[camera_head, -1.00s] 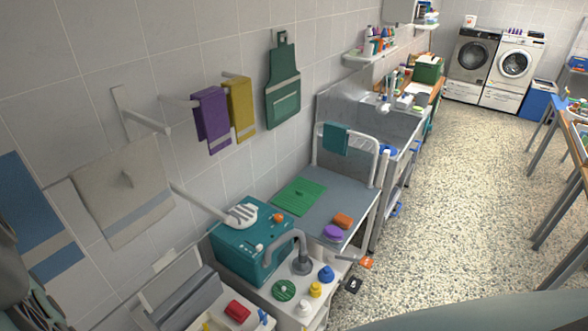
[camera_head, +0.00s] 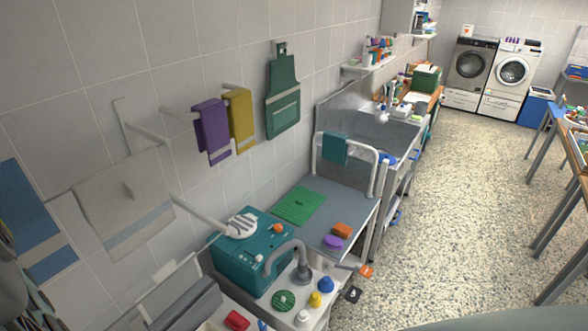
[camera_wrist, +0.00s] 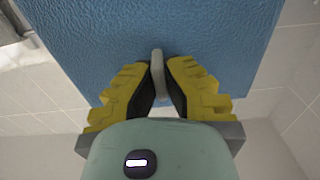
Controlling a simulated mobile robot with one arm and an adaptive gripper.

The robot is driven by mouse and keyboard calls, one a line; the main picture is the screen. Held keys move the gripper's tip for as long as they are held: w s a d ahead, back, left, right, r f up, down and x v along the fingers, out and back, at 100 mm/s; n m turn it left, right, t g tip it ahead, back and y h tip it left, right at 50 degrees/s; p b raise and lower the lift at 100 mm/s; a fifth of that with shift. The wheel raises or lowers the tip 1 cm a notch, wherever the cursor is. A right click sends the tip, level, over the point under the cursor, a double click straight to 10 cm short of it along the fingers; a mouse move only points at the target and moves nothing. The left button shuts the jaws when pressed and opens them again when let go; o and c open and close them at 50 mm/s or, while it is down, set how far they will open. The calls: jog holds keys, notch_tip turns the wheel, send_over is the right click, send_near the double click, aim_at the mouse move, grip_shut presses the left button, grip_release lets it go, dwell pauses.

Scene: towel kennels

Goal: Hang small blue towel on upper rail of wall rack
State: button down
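The blue towel (camera_head: 35,215) with a pale grey band is at the left edge of the head view, left of the beige towel, partly cut off. In the wrist view the blue towel (camera_wrist: 150,35) fills the top. My gripper (camera_wrist: 157,88) has yellow and dark fingers closed on a small grey tab in front of the towel. My gripper is partly visible at the lower left of the head view. White rails stick out from the wall: an upper one (camera_head: 148,133) and a lower one (camera_head: 200,213). The bare upper rail is above the beige towel.
A beige towel (camera_head: 125,205) hangs beside the lower rail. Purple (camera_head: 211,128) and yellow (camera_head: 240,116) towels hang on the wall, with a green apron (camera_head: 283,95) further right. A teal box (camera_head: 245,260) stands on the counter below. The speckled floor at right is open.

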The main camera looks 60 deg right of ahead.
jog(key=shift+w+f+b, duration=0.1)
jog(key=shift+w+b, duration=0.4)
jog(key=shift+w, duration=0.15)
jog(key=shift+w+a+b, duration=0.1)
jog(key=shift+w+b, duration=0.25)
jog(key=shift+w, duration=0.25)
jog(key=shift+b, duration=0.6)
jog(key=shift+f+b, duration=1.3)
jog(key=shift+f, duration=0.2)
